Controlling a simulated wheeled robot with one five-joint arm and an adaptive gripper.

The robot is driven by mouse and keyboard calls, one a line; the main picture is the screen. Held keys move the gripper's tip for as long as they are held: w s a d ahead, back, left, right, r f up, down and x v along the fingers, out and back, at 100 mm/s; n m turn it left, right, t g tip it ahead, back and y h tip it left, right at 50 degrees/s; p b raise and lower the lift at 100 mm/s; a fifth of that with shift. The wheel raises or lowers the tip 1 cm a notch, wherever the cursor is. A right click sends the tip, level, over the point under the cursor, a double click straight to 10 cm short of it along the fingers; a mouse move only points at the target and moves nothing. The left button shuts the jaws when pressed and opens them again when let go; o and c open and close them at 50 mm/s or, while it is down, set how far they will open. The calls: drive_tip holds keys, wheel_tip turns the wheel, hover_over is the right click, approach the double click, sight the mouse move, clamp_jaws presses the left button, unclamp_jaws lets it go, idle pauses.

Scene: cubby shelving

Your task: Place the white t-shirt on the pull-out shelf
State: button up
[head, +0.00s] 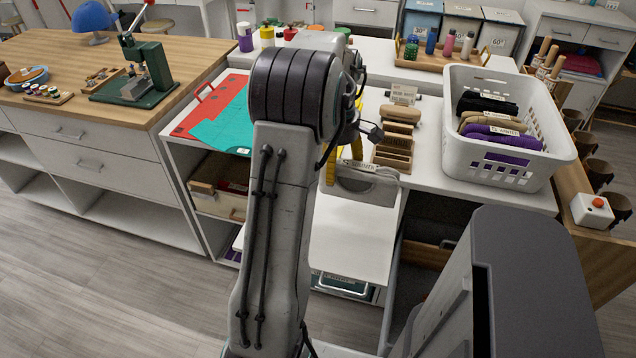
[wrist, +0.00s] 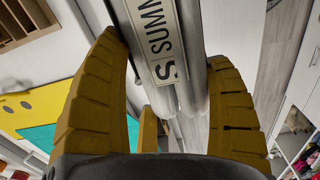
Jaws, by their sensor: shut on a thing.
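The white t-shirt (head: 362,187) looks like a pale grey-white folded bundle with a printed label. My gripper (head: 343,165) is shut on it, partly hidden behind my arm in the head view. In the wrist view, the yellow fingers of my gripper (wrist: 165,50) stand on either side of the t-shirt (wrist: 192,70), whose label reads "SUMM". The pull-out shelf (head: 352,238) is a bare white board extending from the unit, below the countertop. In the head view the t-shirt appears above the board's far end; I cannot tell whether they touch.
A white basket (head: 510,165) with dark, tan and purple folded items stands at right on the counter. A wooden rack (head: 393,153) stands close beside the t-shirt. Red and teal folders (head: 222,128) lie left of my arm. An open drawer (head: 425,254) lies right of the shelf.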

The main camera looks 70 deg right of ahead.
drive_tip(key=w, duration=0.1)
drive_tip(key=w+f, duration=0.1)
drive_tip(key=w+f+p, duration=0.1)
drive_tip(key=shift+w+a+f, duration=0.2)
drive_tip(key=shift+w+a, duration=0.2)
drive_tip(key=shift+f+p, duration=0.4)
drive_tip(key=shift+p, duration=0.1)
drive_tip(key=shift+f, duration=1.6)
drive_tip(key=shift+f, duration=0.1)
drive_tip(key=o, duration=1.2)
drive_tip(key=shift+o, duration=0.2)
